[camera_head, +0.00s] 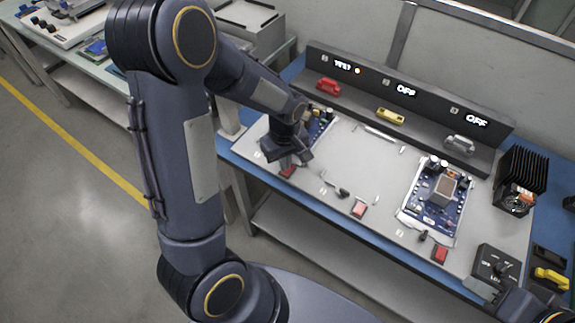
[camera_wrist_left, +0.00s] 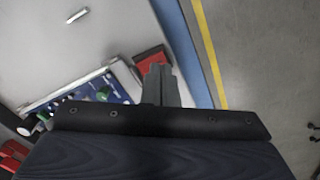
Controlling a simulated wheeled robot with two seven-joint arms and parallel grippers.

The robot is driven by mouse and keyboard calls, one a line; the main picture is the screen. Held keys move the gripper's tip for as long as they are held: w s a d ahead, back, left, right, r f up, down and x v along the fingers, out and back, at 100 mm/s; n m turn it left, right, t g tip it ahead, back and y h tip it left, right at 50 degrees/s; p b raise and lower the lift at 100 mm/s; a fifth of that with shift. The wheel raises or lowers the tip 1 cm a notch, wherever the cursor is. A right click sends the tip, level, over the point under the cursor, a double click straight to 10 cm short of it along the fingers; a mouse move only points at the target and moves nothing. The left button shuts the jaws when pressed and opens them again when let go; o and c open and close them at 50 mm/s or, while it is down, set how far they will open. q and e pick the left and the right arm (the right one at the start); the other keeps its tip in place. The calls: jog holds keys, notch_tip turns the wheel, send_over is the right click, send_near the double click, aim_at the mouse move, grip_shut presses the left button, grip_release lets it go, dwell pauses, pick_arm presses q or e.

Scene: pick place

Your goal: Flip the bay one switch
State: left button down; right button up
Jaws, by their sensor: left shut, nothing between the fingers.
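The red bay one switch (camera_head: 288,171) is at the front left of the grey bench panel, partly hidden by my left gripper (camera_head: 296,163). In the left wrist view the red switch (camera_wrist_left: 150,57) lies just beyond the fingertips of my left gripper (camera_wrist_left: 160,68). These fingers are shut and empty, at or just above the switch's near edge; I cannot tell whether they touch it. The left bay display (camera_head: 343,66) is lit with small text and an orange light. Part of my right arm shows at the bottom right; its fingers are not clear.
A blue circuit board (camera_wrist_left: 88,92) lies beside the switch. The middle and right displays (camera_head: 406,90) (camera_head: 477,121) read OFF. A second board (camera_head: 432,205) and a black heat sink (camera_head: 520,172) stand right.

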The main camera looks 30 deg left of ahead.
pick_arm(q)
notch_tip(320, 180, up, 5)
jog(key=p, duration=0.3)
jog(key=shift+r+p, duration=0.15)
jog(key=shift+p, duration=0.2)
jog(key=s+d+r+m+t+h, duration=0.2)
jog(key=s+r+m, duration=0.2)
jog(key=s+r, duration=0.3)
jog(key=s+d+r+m+t+h, duration=0.1)
jog(key=s+d+r+m+t, duration=0.1)
jog(key=s+r+m, duration=0.3)
jog(key=s+r+t, duration=0.1)
jog(key=s+r, duration=0.2)
jog(key=s, duration=0.2)
jog(key=shift+t+h, duration=0.3)
jog(key=shift+h, duration=0.1)
